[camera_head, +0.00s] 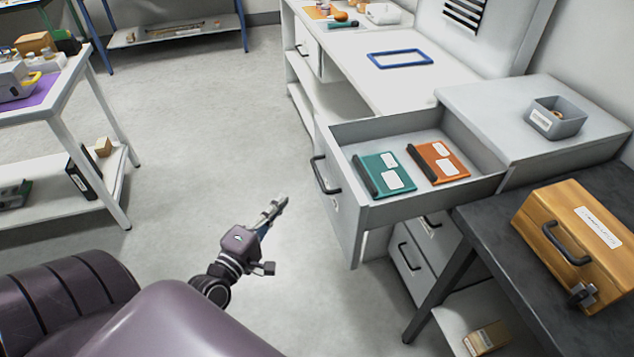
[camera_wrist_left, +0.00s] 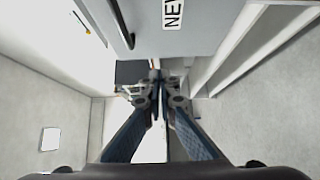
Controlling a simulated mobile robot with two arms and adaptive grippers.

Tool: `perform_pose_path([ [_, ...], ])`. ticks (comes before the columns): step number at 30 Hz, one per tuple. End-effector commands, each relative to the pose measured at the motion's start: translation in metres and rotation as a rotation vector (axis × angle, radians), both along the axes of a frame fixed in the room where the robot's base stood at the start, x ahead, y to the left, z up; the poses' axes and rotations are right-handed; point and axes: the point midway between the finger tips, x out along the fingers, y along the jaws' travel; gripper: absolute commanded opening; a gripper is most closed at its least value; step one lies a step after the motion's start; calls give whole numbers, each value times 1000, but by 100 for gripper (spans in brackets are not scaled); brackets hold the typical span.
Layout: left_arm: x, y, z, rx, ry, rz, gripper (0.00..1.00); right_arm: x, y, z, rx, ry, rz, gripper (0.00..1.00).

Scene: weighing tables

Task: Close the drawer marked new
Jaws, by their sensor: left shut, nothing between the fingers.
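A light grey drawer (camera_head: 432,207) is pulled far out of the cabinet, with a dark handle (camera_head: 325,174) on its front. In the left wrist view a label reading NEW (camera_wrist_left: 173,13) stands on a grey front, with a dark handle bar beside it. A teal binder (camera_head: 384,174) and an orange binder (camera_head: 438,161) lie in the drawer. My left gripper (camera_head: 281,203) is shut and empty, in front of the drawer front and apart from it. It also shows in the left wrist view (camera_wrist_left: 155,74). My right gripper is not in view.
A dark table (camera_head: 497,222) with a wooden case (camera_head: 570,235) stands right of the open drawer. More drawers (camera_head: 408,262) are below it. A grey bin (camera_head: 556,118) sits on the cabinet top. A white table (camera_head: 60,90) stands left. The floor between is clear.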

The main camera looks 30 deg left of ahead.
Motion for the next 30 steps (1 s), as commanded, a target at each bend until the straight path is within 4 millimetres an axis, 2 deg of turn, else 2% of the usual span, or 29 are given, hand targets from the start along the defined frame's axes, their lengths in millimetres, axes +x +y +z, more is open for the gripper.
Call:
perform_pose_path([
  [5, 20, 2, 3, -2, -4, 1, 0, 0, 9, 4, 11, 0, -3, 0],
  [9, 46, 4, 3, -1, -4, 0, 0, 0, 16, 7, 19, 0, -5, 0],
  [18, 102, 8, 3, 1, -3, 0, 0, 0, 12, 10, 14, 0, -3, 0],
  [24, 122, -12, 2, -1, 0, 0, 0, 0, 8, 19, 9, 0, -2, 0],
  [30, 128, -18, 1, 2, 1, -1, 0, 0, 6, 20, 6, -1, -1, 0],
])
